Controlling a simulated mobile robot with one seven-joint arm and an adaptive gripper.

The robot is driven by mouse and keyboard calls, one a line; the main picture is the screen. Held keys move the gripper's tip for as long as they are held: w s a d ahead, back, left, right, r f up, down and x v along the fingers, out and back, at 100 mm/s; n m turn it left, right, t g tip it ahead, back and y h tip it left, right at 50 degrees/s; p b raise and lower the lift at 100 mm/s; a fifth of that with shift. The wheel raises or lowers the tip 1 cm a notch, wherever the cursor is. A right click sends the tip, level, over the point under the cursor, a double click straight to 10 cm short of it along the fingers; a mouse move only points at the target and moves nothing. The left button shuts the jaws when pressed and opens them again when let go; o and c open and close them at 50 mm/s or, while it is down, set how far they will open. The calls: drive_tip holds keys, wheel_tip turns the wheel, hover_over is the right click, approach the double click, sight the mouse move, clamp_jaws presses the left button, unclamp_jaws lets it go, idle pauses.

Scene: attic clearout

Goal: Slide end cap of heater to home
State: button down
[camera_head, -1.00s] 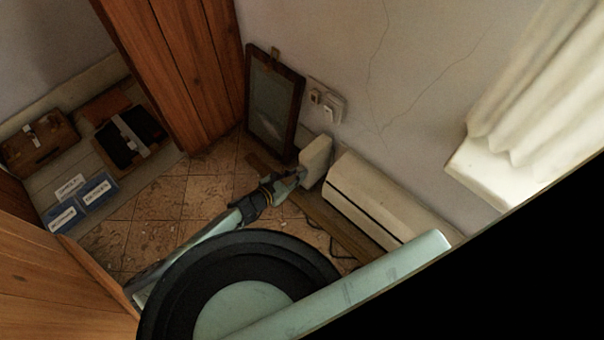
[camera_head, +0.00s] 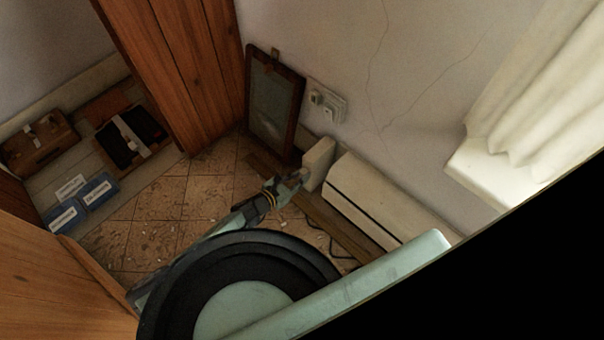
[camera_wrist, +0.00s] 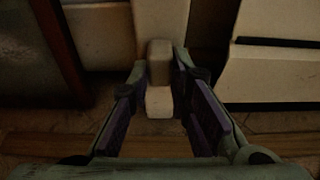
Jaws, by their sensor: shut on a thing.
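The heater (camera_head: 372,197) is a long cream box low along the wall, with a dark slot in its front. Its end cap (camera_head: 319,160) is a cream block standing at the heater's left end. In the wrist view the end cap (camera_wrist: 160,18) is upright ahead, and a dark gap parts it from the heater (camera_wrist: 268,75) on the right. A pale block-shaped grip (camera_wrist: 159,62) sticks out from the cap towards me. My gripper (camera_head: 301,178) is shut on this grip; its fingers (camera_wrist: 157,100) stand on both sides of it. The heater's far end is hidden by my arm.
A dark framed panel (camera_head: 273,105) leans on the wall left of the cap. A wall socket (camera_head: 327,103) sits above. A wooden board (camera_head: 335,225) and a dark cable lie before the heater. A white curtain (camera_head: 545,90) hangs at the right.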

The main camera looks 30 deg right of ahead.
drive_tip(key=shift+s+d, duration=0.2)
drive_tip(key=shift+s, duration=0.4)
drive_tip(key=shift+s+d, duration=0.2)
drive_tip(key=shift+s, duration=0.4)
drive_tip(key=shift+s+p, duration=0.25)
drive_tip(key=shift+p, duration=0.05)
drive_tip(key=shift+s+d, duration=0.25)
drive_tip(key=shift+s, duration=0.35)
drive_tip(key=c, duration=1.4)
unclamp_jaws()
